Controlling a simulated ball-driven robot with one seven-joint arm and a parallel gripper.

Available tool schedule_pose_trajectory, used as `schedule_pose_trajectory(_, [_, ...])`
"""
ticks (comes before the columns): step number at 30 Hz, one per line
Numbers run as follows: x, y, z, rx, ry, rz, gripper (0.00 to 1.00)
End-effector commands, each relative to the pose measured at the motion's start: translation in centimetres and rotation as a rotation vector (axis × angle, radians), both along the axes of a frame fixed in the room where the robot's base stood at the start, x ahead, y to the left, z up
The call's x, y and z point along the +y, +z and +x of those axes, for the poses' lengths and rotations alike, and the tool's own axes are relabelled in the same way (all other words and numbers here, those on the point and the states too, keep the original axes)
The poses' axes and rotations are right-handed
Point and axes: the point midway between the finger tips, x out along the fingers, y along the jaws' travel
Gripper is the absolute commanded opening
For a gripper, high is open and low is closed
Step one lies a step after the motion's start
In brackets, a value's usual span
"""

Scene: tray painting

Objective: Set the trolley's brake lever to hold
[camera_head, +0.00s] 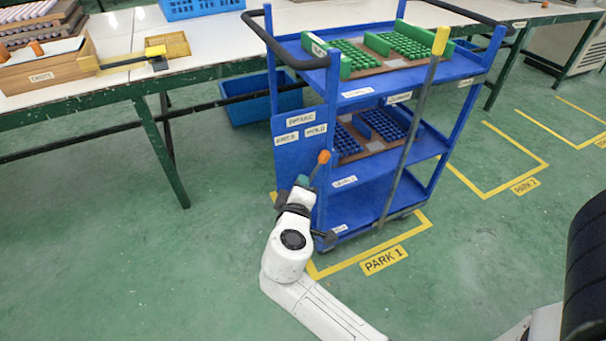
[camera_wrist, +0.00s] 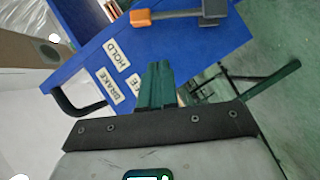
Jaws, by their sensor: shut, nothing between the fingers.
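The blue trolley (camera_head: 355,200) stands in the middle of the head view. Its left end has a blue panel (camera_head: 284,150) with white labels; the wrist view shows a HOLD label (camera_wrist: 112,48), a BRAKE label (camera_wrist: 110,88) and a third, partly hidden label. The brake lever (camera_wrist: 141,18) has an orange tip and a grey shaft, running right to a grey block in the wrist view. In the head view its tip (camera_head: 323,157) shows just above my gripper (camera_head: 302,181). My gripper is shut and empty; its fingers (camera_wrist: 158,83) appear apart from the lever.
A grey pole with a yellow top (camera_head: 441,42) slants across the trolley's front. Green trays (camera_head: 345,66) sit on its top shelf. A white worktable (camera_head: 115,50) stands behind to the left. The green floor is clear left of my arm. Yellow PARK 1 marking (camera_head: 384,260) surrounds the trolley's base.

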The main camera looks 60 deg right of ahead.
Motion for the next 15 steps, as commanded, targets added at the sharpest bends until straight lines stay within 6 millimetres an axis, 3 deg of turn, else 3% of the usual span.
schedule_pose_trajectory(6, [2.4, 0.8, -1.1, 0.000, 0.001, 0.001, 0.00])
schedule_pose_trajectory(15, [2.9, 0.9, -1.4, -0.001, 0.000, 0.000, 0.00])
